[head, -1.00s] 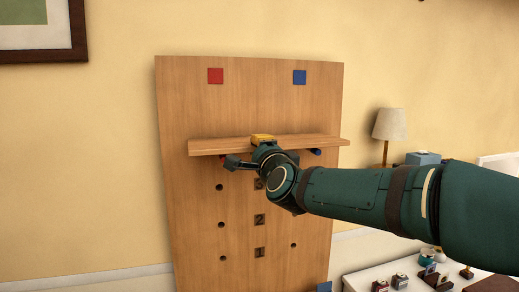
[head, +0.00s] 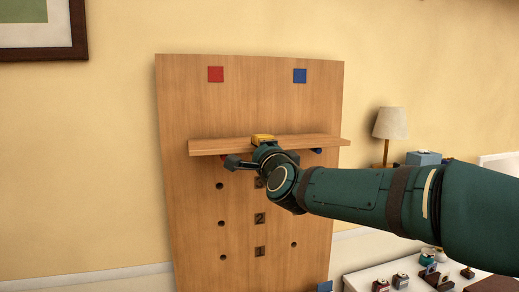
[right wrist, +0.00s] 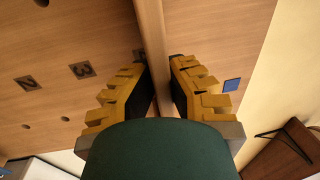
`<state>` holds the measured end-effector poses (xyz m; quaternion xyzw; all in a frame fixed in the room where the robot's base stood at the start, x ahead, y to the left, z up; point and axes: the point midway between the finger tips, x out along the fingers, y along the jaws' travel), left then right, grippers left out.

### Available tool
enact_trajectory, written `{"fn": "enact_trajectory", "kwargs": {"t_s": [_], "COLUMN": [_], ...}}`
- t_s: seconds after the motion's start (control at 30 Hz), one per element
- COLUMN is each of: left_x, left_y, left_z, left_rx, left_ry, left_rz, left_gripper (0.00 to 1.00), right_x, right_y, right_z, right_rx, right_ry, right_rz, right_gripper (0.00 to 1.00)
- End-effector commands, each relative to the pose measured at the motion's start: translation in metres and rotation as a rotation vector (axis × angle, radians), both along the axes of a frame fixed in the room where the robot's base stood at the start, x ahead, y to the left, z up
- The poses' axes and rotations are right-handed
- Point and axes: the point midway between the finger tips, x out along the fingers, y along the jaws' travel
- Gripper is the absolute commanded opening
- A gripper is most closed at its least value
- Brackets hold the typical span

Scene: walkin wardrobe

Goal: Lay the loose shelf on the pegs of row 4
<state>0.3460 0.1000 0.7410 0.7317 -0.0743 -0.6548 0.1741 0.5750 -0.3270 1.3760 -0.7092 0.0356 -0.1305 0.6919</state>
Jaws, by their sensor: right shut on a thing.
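The loose shelf (head: 220,146) is a long wooden plank, roughly level across the front of the upright peg board (head: 180,105). My right gripper (head: 263,140) is shut on its front middle. The right wrist view shows the yellow fingers (right wrist: 162,82) on either side of the shelf (right wrist: 151,40). A red peg (head: 196,158) shows under the shelf's left part and a blue peg (head: 316,151) under its right part. I cannot tell if the shelf touches them. Row plates 2 (head: 259,219) and 1 (head: 259,251) show below; plate 3 (right wrist: 82,70) shows in the wrist view. My left gripper is out of view.
A red square (head: 215,74) and a blue square (head: 299,76) mark the board's top. Empty holes (head: 221,223) show lower down. At right stand a lamp (head: 390,124), a blue box (head: 423,158) and a white table (head: 355,283) with small items.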

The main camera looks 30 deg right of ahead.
Motion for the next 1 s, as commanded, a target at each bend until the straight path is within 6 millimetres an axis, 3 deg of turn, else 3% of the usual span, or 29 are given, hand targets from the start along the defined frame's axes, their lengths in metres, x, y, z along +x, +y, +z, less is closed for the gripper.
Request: {"fn": "enact_trajectory", "kwargs": {"t_s": [0.03,0.07,0.1,0.13,0.57,1.0], "left_x": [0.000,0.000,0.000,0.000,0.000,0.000], "left_y": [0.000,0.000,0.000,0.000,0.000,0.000], "left_z": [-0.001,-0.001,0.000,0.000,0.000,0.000], "left_rx": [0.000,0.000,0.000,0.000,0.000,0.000], "left_ry": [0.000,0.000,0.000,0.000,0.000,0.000], "left_rz": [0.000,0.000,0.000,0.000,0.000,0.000], "left_gripper": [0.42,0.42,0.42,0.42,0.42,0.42], "right_x": [0.000,0.000,0.000,0.000,-0.008,-0.085], "right_y": [0.000,0.000,0.000,0.000,0.003,0.021], "right_z": [0.001,0.001,0.001,0.001,-0.001,-0.010], "right_rx": [-0.002,-0.002,-0.002,-0.002,0.000,-0.002], "right_ry": [-0.004,-0.004,-0.004,-0.004,-0.001,-0.005], "right_rz": [0.000,0.000,0.000,0.000,0.001,0.001], "right_gripper": [0.00,0.20,0.34,0.39,0.39,0.39]}}
